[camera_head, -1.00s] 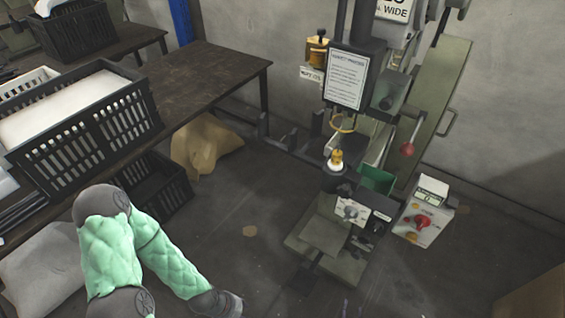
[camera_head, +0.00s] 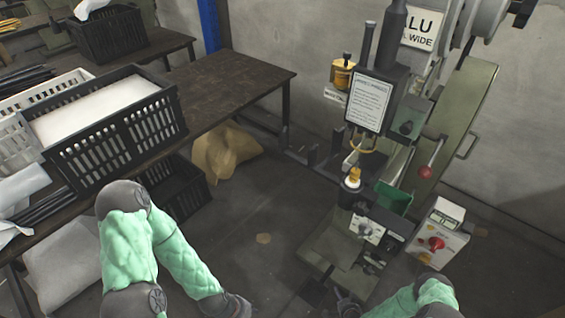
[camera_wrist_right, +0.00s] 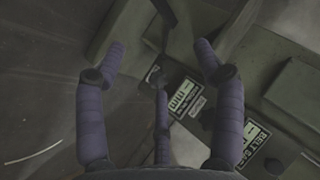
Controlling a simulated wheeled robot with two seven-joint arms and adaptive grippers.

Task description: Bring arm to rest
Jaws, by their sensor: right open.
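My right arm, in a green padded sleeve, comes in at the bottom right of the head view. Its gripper (camera_head: 345,304) is small and partly cut off at the bottom edge, in front of the rivet press (camera_head: 372,150). In the right wrist view my right gripper (camera_wrist_right: 160,62) has its dark fingers spread, with nothing between them. Behind them are the press's base and labelled boxes.
A control box with a red knob (camera_head: 436,243) stands right of the press. A dark table (camera_head: 235,80) at the left bears a black crate (camera_head: 150,125). A tan sack (camera_head: 225,150) lies on the floor beneath it.

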